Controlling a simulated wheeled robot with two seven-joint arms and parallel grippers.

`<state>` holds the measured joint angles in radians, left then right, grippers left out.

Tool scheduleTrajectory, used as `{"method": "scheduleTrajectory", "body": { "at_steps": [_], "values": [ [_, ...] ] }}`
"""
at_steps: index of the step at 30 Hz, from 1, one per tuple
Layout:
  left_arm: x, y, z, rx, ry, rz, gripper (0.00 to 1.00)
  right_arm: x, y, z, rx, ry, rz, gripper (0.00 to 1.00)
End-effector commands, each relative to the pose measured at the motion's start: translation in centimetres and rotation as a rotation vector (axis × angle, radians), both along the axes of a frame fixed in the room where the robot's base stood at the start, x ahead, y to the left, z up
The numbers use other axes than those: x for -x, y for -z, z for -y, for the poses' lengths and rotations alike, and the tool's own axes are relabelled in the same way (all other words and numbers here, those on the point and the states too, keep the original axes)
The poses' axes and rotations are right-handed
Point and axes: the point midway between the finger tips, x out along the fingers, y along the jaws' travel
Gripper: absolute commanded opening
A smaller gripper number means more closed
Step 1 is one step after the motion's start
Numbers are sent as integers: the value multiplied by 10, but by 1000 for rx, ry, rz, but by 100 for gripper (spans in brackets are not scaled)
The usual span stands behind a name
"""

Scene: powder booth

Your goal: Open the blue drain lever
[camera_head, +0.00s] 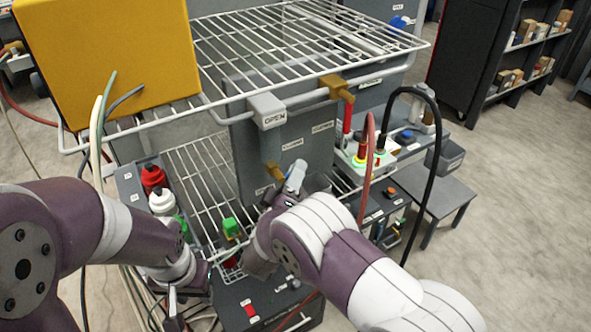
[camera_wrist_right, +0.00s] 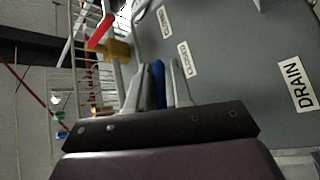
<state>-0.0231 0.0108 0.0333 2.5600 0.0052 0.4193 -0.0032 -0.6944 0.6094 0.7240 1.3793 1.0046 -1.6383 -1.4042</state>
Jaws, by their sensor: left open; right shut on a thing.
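The blue drain lever (camera_wrist_right: 158,84) shows as a narrow blue strip between the fingers of my right gripper (camera_wrist_right: 155,88) in the right wrist view. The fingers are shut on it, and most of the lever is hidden. A grey panel beside it carries a DRAIN label (camera_wrist_right: 296,84). In the head view my right gripper (camera_head: 291,180) is in front of the lower grey panel (camera_head: 300,150), partly hidden by my own wrist. My left gripper (camera_head: 174,303) is open and empty at the lower left, near the front of the dark box.
A wire shelf (camera_head: 300,50) overhangs the panel, with a grey OPEN block (camera_head: 267,110) and a brass valve (camera_head: 335,86) with a red handle. A yellow box (camera_head: 110,60) stands left. Bottles (camera_head: 153,178), a red hose (camera_head: 367,160) and a black hose (camera_head: 435,130) flank the work area.

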Motion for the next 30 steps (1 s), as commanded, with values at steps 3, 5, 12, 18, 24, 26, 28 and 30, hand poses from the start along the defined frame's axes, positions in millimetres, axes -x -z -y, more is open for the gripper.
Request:
{"method": "scheduleTrajectory", "body": {
  "at_steps": [3, 5, 12, 18, 24, 26, 28, 30],
  "values": [
    [0, -10, 0, 0, 0, 0, 40, 1, 0, -1, -82, -1, -51, 0],
    [0, -15, 0, 0, 0, 0, 40, 1, 1, -1, -130, 0, -78, 0],
    [0, -37, 0, 0, 0, 0, 40, 3, 7, -4, -326, -1, -195, 0],
    [0, -60, 0, 0, 0, 0, 40, 5, 12, -8, -490, 0, -293, 0],
    [0, -83, 0, 0, 0, 0, 40, 7, 17, -11, -654, 2, -389, 0],
    [0, -91, 0, 0, 0, 0, 40, 8, 18, -13, -702, 1, -418, 0],
    [0, -98, 0, 0, 0, 0, 40, 9, 19, -15, -761, 1, -451, 0],
    [0, -106, 0, 0, 0, 0, 40, 10, 21, -16, -818, 1, -486, 0]
  ]
}}
